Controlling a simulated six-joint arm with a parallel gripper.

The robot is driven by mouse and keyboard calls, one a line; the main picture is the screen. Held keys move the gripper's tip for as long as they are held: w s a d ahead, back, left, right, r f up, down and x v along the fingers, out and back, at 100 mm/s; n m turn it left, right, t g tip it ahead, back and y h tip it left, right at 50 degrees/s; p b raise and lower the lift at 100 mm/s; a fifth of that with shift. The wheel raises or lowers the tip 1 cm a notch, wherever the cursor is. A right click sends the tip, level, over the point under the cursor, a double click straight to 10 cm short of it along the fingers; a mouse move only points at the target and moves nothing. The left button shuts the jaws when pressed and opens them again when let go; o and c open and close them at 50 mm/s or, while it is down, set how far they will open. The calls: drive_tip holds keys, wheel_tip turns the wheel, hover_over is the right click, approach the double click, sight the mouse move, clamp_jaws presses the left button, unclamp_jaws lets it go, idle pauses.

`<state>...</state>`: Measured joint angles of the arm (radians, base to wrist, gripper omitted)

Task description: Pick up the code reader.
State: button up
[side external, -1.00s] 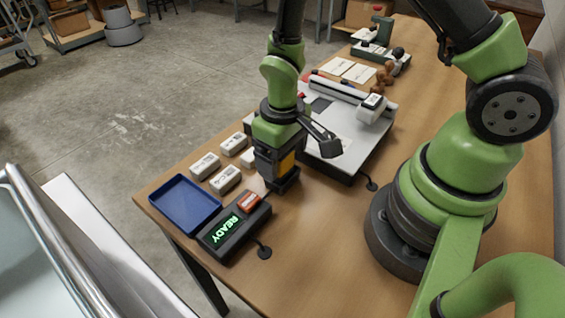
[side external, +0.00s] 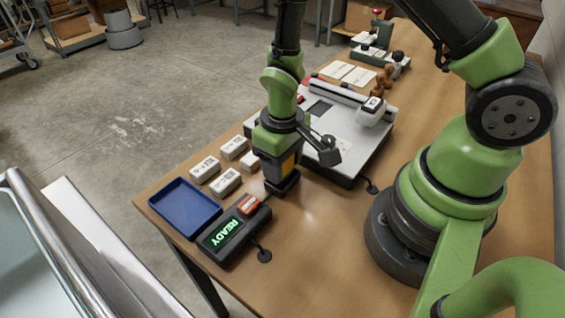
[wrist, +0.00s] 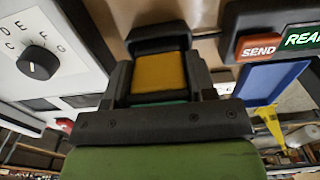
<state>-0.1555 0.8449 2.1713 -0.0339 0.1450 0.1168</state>
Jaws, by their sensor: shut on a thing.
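The code reader (side external: 287,166), a dark device with a yellow-orange panel, is upright in my gripper (side external: 279,152) near the middle of the table. Its dark lower end is at or just above the wood; I cannot tell whether it touches. In the wrist view the code reader (wrist: 159,73) shows its yellow face in a dark frame, between the jaws of my gripper (wrist: 158,95). My gripper is shut on it, and the jaws hide part of its body.
A dark terminal (side external: 236,232) with a green READY display and orange button stands in front, beside a blue tray (side external: 185,208). Several white labelled boxes (side external: 225,181) lie to the left. A white flat machine (side external: 345,135) with a dial is close behind right. Bare wood lies front right.

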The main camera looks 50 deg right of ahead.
wheel_tip(320, 180, up, 10)
drive_tip(key=shift+f, duration=0.1)
idle(0.4)
drive_tip(key=o, duration=0.4)
drive_tip(key=shift+c, duration=1.1)
drive_tip(key=w+a+f, duration=0.2)
drive_tip(key=w+a, duration=0.5)
drive_tip(key=w, duration=0.2)
drive_tip(key=shift+s+f, duration=0.15)
drive_tip(key=shift+f, duration=1.2)
drive_tip(key=shift+s+f, duration=0.1)
drive_tip(key=shift+f, duration=1.25)
